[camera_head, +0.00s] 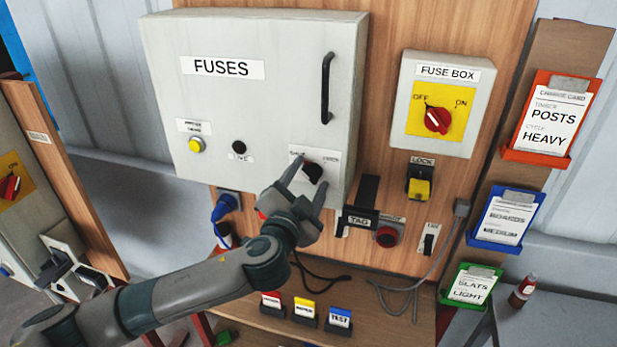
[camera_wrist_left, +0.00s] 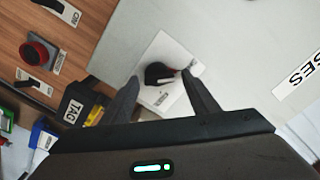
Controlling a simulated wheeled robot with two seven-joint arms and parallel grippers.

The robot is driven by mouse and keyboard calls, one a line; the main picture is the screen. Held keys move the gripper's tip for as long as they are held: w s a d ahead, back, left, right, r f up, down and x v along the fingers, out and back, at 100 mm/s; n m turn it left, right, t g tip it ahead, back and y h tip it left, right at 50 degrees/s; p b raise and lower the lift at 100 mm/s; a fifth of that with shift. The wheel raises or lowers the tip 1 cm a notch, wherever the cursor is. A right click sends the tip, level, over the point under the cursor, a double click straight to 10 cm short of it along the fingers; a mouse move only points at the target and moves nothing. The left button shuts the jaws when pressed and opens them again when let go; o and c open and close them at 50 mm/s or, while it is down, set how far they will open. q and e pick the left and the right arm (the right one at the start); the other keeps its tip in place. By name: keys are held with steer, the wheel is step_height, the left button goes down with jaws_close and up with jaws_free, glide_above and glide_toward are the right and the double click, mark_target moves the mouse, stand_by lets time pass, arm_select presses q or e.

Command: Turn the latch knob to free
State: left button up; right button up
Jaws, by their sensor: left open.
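The latch knob (camera_head: 312,171) is a black knob on a white label plate (camera_head: 325,158) at the lower right of the grey FUSES cabinet (camera_head: 255,100). My right gripper is not in view.
A black TAG holder (camera_head: 361,219) and a red button (camera_head: 387,236) sit just right of my left gripper. A blue plug (camera_head: 226,207) is to its left. The fuse box (camera_head: 448,75) with a red OFF/ON switch is at the upper right. The cabinet's black handle (camera_head: 327,88) is above the knob.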

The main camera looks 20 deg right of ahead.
arm_select(q)
steer(key=c, duration=1.1)
steer(key=shift+o, duration=0.2)
